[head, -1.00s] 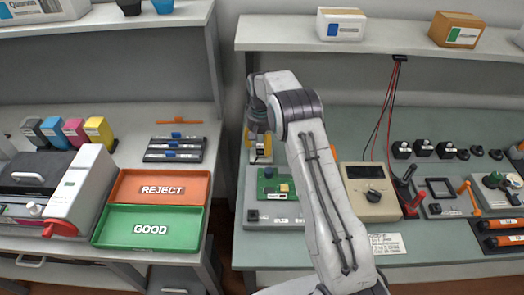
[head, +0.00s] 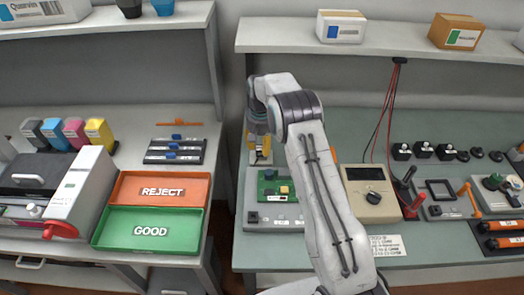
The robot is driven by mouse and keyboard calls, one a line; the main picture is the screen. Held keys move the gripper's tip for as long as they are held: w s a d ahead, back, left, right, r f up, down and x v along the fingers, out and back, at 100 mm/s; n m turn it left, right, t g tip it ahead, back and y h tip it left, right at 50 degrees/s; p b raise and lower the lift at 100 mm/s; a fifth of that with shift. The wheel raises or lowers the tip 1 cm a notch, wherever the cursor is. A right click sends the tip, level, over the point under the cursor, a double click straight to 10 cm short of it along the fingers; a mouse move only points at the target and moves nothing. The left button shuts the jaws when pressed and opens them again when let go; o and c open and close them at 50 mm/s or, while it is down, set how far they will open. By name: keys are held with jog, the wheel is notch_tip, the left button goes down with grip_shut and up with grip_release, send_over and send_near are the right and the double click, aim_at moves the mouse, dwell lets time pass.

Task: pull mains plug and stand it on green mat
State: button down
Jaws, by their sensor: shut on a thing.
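My gripper (head: 260,152) points down at the back left of the right-hand bench, just behind the grey fixture with the green circuit board. It is shut on a small pale thing at its tips, which seems to be the mains plug (head: 261,159). The plug's prongs and any socket are too small or hidden to make out. Yellow parts show around my wrist and fingers. The right-hand bench top (head: 330,255) is grey-green; I cannot make out a separate green mat on it, and my arm hides part of the bench.
The green circuit board (head: 268,187) sits on its fixture in front of my gripper. A beige meter (head: 371,193) stands right of my arm. Red and black leads (head: 387,110) hang from the shelf. The GOOD tray (head: 190,238) and REJECT tray (head: 190,190) lie on the left bench.

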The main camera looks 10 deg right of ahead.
aim_at(261, 148)
jog(key=shift+d+r, duration=0.1)
jog(key=shift+r, duration=0.3)
dwell(0.3)
jog(key=shift+p, duration=0.3)
jog(key=shift+r, duration=0.15)
jog(key=shift+r+p, duration=0.3)
jog(key=shift+r, duration=0.1)
jog(key=c, duration=2)
grip_release()
jog(key=o, duration=1.1)
jog(key=shift+r, duration=0.1)
jog(key=shift+r+p, duration=2.1)
jog(key=shift+r, duration=0.85)
